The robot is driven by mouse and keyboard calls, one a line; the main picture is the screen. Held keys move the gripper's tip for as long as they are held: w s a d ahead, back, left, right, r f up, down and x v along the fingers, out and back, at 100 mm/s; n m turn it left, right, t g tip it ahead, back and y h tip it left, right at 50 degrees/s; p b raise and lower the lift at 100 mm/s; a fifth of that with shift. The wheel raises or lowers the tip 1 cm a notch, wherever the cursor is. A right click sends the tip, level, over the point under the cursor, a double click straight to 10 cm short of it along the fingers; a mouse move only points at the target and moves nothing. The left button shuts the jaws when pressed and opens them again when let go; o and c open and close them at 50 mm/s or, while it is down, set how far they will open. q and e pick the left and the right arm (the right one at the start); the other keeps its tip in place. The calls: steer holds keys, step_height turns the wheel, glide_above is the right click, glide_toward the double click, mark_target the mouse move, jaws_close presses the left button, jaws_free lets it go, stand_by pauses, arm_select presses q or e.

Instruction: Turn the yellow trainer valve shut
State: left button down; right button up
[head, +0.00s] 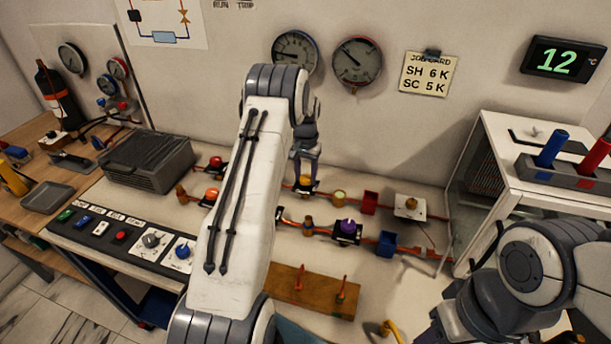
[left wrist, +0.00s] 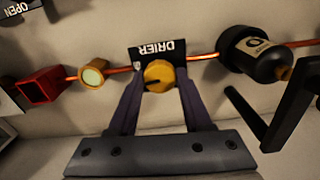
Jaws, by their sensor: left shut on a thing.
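The yellow valve knob (head: 305,181) sits on a copper pipe along the back of the bench, with a dark plate at it. In the left wrist view the yellow knob (left wrist: 159,74) stands beside a black plate reading DRIER, and a dark mark shows on its face. My left gripper (head: 304,158) reaches down to it from above. In the left wrist view its two fingers (left wrist: 159,92) are on either side of the knob, shut on it. My right arm shows at the lower right, but its fingertips are not visible.
A sight glass (left wrist: 92,76) and a red block (left wrist: 40,87) lie along the pipe on one side, a dark round body (left wrist: 256,55) on the other. A purple knob (head: 347,227) and blue block (head: 387,244) are on the nearer pipe. A white cabinet (head: 540,200) stands right.

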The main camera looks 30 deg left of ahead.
mark_target(306, 177)
arm_select(q)
steer(key=shift+r+m, duration=0.1)
steer(key=shift+m, duration=0.5)
steer(key=shift+c, duration=1.7)
jaws_free()
step_height(306, 177, up, 10)
steer(key=b, duration=0.2)
steer(key=shift+r, duration=0.2)
